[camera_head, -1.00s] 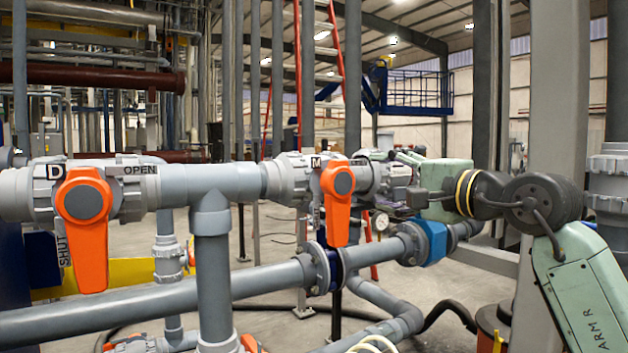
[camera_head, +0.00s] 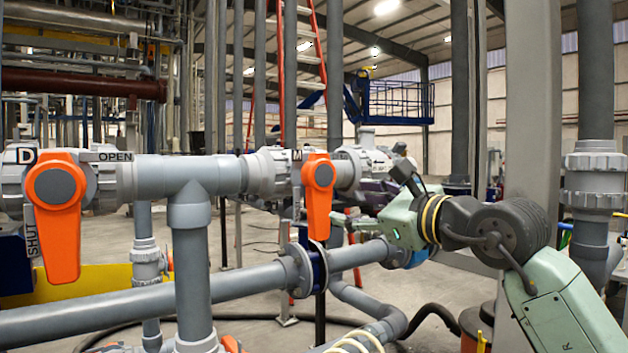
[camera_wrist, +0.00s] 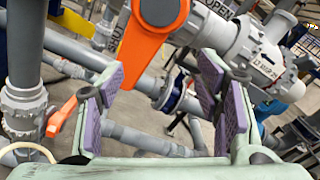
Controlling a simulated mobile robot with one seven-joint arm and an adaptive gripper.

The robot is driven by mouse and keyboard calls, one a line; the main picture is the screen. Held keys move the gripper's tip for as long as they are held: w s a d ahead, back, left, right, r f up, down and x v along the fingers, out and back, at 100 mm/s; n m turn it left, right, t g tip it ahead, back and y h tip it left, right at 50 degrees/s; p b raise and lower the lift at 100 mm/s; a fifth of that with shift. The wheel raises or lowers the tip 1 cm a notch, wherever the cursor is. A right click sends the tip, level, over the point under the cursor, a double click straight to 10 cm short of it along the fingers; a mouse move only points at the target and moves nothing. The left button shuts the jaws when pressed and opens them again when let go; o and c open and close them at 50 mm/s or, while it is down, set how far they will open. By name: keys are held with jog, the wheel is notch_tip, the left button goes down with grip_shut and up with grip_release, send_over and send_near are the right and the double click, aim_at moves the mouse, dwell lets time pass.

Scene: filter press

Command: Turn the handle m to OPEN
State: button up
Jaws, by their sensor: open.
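Handle m (camera_head: 318,195) is the orange lever on the grey valve beside the M label (camera_head: 297,155). It hangs down from its pivot. In the wrist view an orange lever (camera_wrist: 148,40), apparently the same one, points toward the SHUT label (camera_wrist: 117,36), with the OPEN label (camera_wrist: 219,8) to its right. My gripper (camera_head: 348,218) is open, just right of the handle's lower part. In the wrist view the purple-padded fingers of my gripper (camera_wrist: 163,92) stand wide apart, with the lever's end ahead in the gap. I see no contact.
A second orange handle (camera_head: 57,210), marked D, hangs down at the left. A grey pipe (camera_head: 240,285) runs below both handles, with a blue-gasketed flange (camera_head: 315,268) under handle m. A grey column (camera_head: 533,110) stands behind my arm. Another orange lever (camera_wrist: 62,117) is lower left in the wrist view.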

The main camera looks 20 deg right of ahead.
aim_at(323, 209)
jog(key=w+a+m, duration=0.1)
jog(key=w+m, duration=0.1)
jog(key=w+a+m, duration=0.2)
jog(key=w+a+f+m, duration=0.1)
jog(key=w+a, duration=0.1)
jog(key=shift+w+m+b, duration=0.15)
jog(key=shift+m+b, duration=0.2)
jog(key=shift+m, duration=0.05)
jog(key=shift+c, duration=0.4)
